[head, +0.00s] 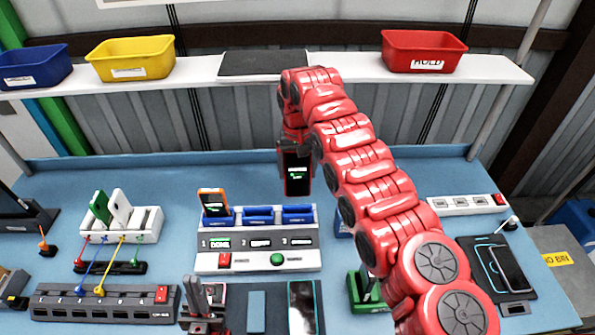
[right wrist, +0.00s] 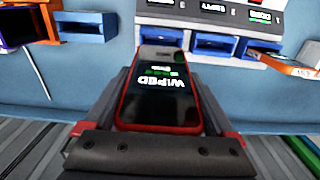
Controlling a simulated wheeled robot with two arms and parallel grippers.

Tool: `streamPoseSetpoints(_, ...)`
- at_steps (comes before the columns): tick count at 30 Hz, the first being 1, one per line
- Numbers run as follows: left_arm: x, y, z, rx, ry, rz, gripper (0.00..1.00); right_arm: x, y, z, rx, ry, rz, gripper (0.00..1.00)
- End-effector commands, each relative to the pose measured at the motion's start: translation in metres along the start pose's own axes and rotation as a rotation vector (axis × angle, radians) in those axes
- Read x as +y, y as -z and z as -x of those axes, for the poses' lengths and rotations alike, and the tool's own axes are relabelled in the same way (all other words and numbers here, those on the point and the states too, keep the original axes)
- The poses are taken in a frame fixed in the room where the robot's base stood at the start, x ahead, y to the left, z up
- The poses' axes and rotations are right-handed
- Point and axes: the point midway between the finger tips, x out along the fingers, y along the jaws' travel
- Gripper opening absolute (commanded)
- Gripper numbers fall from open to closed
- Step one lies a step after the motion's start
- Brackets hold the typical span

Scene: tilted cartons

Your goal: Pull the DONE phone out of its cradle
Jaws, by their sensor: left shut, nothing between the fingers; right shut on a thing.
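My right gripper (head: 294,148) is shut on a red-edged phone (head: 297,174), held upright in the air above the bench. In the right wrist view this phone (right wrist: 158,98) has a dark screen reading "WIPED", upside down there. Below stands a white and grey station (head: 257,258) with three blue cradles. An orange phone (head: 213,202) leans in the left cradle, above a green label that seems to read "DONE". The middle cradle (head: 258,214) and right cradle (head: 298,213) are empty. My left gripper (head: 205,308) is shut and empty at the front, below the station.
Blue, yellow (head: 130,60) and red (head: 424,53) bins stand on the back shelf. A white rack (head: 145,226) with phones and cables is on the left. A power strip (head: 465,205) and a dark pad (head: 483,262) lie right. My right arm hides part of the bench.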

Motion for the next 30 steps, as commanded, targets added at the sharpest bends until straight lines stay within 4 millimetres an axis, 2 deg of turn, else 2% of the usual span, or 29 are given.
streamPoseSetpoints(14,0.000,0.000,-0.001,0.000,0.000,0.000,0.00,0.000,0.000,0.005,0.001,0.000,0.000,0.13)
streamPoseSetpoints(22,0.000,0.001,-0.005,0.000,0.000,0.000,0.00,-0.001,-0.001,0.026,-0.002,-0.001,0.001,0.13)
streamPoseSetpoints(30,-0.001,0.003,-0.017,0.000,0.000,0.000,0.00,-0.001,0.000,0.053,0.002,0.000,0.001,0.13)
